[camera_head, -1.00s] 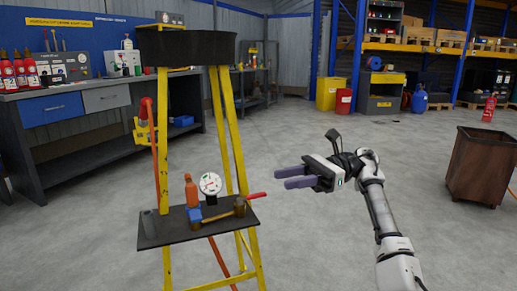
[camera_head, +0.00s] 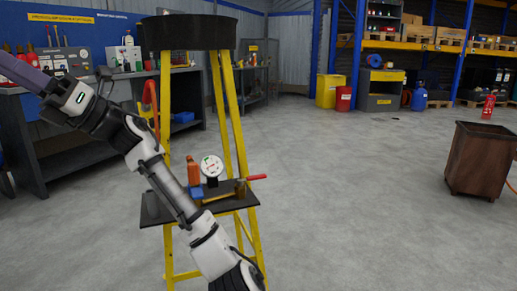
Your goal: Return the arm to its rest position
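My arm (camera_head: 168,185) rises from the bottom middle of the head view and reaches up to the left. It passes in front of the left leg of the yellow stand (camera_head: 231,130) and the left part of its shelf. My gripper (camera_head: 20,72) is at the upper left, in front of the workbench in the picture. Its purple fingers point left and run to the picture's edge. Their tips are cut off, and the gap between them is not clear. I see nothing held in the part that shows.
The stand's dark shelf (camera_head: 240,198) carries a round gauge (camera_head: 211,167), an orange bottle (camera_head: 193,171) and a wooden-handled tool with a red end. A workbench (camera_head: 30,140) stands at the left. A brown bin (camera_head: 480,160) is at the right. The floor between stand and bin is clear.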

